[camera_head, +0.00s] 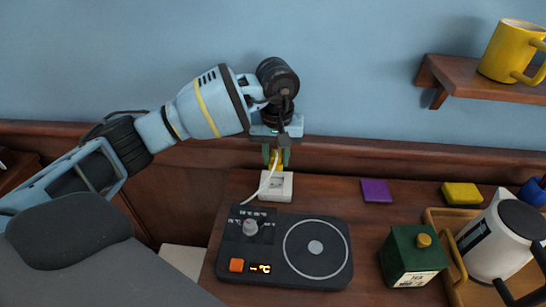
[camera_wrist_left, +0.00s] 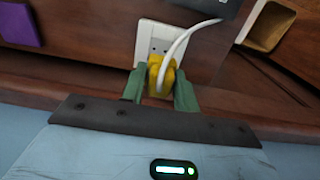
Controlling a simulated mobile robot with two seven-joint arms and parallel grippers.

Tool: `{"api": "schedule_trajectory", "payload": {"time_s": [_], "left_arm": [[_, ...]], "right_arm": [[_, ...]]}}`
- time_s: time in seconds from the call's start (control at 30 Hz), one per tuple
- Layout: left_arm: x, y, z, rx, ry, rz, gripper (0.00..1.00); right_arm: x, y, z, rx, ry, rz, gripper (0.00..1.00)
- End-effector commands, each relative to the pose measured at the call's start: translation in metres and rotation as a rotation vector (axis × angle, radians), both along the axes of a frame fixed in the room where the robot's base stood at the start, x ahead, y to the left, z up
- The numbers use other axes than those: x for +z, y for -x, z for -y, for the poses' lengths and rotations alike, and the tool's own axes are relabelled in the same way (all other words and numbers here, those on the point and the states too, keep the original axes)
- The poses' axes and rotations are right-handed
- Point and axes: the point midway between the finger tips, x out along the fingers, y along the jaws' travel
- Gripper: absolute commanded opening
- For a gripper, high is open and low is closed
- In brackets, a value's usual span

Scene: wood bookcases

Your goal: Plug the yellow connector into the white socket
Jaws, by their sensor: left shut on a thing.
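The white socket (camera_head: 276,190) lies on the wooden tabletop behind the black device, and it also shows in the left wrist view (camera_wrist_left: 146,40). My left gripper (camera_head: 277,158) points down just above the socket's back side. Its green fingers are shut on the yellow connector (camera_head: 276,166), one on each side, as the left wrist view shows the connector (camera_wrist_left: 162,76). A white cable runs from the connector. The connector overlaps the socket's edge in the left wrist view; I cannot tell whether they touch. My right gripper is not in view.
A black hot plate device (camera_head: 285,284) sits in front of the socket. A purple block (camera_head: 376,191), a yellow sponge-like block (camera_head: 461,194), a green box (camera_head: 411,256) and a white kettle (camera_head: 497,245) stand to the right. A shelf (camera_head: 460,86) holds a yellow mug (camera_head: 509,52).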

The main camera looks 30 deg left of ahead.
Motion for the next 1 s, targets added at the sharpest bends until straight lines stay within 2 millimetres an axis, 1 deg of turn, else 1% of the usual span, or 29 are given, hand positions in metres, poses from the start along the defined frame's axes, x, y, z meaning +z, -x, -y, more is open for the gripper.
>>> {"api": "schedule_trajectory", "payload": {"time_s": [0.63,0.77,1.0], "left_arm": [[-0.002,-0.002,0.000,0.002,0.000,-0.002,0.10],[-0.008,-0.001,0.000,0.002,0.000,-0.004,0.10],[-0.025,-0.001,0.000,0.002,0.000,-0.004,0.10]], "right_arm": [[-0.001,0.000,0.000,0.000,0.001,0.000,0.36],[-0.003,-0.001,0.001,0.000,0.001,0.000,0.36],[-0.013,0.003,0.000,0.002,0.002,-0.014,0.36]]}}
